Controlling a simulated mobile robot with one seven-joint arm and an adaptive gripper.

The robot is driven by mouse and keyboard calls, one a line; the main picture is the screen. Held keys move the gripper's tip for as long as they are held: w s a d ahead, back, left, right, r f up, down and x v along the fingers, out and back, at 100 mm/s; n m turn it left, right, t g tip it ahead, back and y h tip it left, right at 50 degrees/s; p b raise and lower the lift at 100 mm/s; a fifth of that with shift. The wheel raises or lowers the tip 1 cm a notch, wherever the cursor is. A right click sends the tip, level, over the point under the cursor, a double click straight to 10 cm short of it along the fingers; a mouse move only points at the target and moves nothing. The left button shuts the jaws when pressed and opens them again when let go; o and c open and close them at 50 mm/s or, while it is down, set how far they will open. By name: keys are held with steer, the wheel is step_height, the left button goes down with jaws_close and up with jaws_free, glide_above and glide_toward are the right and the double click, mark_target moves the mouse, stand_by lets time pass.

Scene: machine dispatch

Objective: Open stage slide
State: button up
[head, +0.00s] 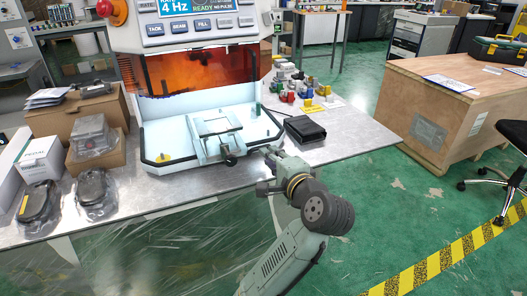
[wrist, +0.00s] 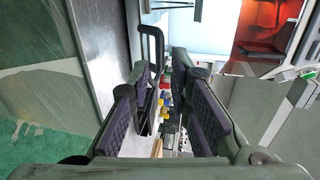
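The stage slide (head: 215,128) is a pale frame on rails inside the machine's white, open-fronted bay in the head view. A dark round knob (head: 230,159) sticks out at its front edge. My gripper (head: 264,170) is to the right of the knob, at the front of the bench, and appears apart from it. In the wrist view my gripper (wrist: 160,68) has its two purple-padded fingers spread, with nothing held between them. I cannot make out the knob in the wrist view.
The machine's orange window (head: 200,72) is above the bay, whose front has a black rim (head: 180,168). A black case (head: 305,129) and several coloured parts (head: 300,90) lie to the right. Boxes and packaged devices (head: 92,190) crowd the left.

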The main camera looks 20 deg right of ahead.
steer(key=v, duration=0.4)
steer(key=shift+s, duration=0.1)
stand_by(0.3)
